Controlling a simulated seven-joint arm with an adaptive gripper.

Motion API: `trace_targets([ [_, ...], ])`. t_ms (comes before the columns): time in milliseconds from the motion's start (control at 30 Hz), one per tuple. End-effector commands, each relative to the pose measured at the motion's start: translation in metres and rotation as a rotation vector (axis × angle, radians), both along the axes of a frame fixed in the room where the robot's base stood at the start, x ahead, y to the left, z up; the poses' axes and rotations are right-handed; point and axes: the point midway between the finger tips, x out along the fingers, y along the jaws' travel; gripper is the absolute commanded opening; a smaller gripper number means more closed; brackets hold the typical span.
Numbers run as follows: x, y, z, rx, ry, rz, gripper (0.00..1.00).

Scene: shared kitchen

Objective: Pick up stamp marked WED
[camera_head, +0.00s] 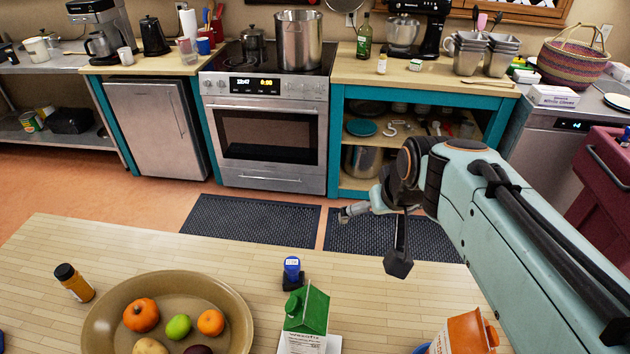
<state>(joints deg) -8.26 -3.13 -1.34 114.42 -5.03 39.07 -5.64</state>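A small stamp with a blue upper body and a dark base (292,268) stands upright on the wooden table, just behind a green-topped carton. A pale label is on its top, too small to read, so I cannot tell whether it says WED. My gripper (376,238) hangs from the arm at the right, to the right of the stamp and apart from it. Its two fingers are spread wide, with nothing visible between them.
The green-topped carton (307,312) stands close in front of the stamp. A brown plate (100,318) of fruit lies to the left, beside an orange bottle (74,283). An orange carton (466,334) stands at the front right. The table (190,248) behind the plate is clear.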

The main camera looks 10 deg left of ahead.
Motion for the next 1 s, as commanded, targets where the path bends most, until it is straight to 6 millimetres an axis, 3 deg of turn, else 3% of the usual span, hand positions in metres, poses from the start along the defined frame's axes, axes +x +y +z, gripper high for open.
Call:
trace_targets([
  [33, 0.026, 0.019, -0.013, -0.005, 0.001, 0.039, 0.96],
  [100, 0.057, 0.047, -0.036, -0.012, 0.004, 0.092, 0.96],
  [200, 0.082, 0.088, -0.083, -0.027, 0.045, 0.163, 0.96],
  [367, 0.076, 0.130, -0.158, -0.067, 0.168, 0.252, 0.96],
  [433, 0.066, 0.138, -0.180, -0.083, 0.211, 0.274, 0.96],
  [533, 0.058, 0.145, -0.195, -0.093, 0.236, 0.294, 0.96],
  [800, 0.056, 0.146, -0.241, -0.094, 0.237, 0.299, 0.96],
  [1000, 0.057, 0.146, -0.260, -0.093, 0.234, 0.298, 0.96],
])
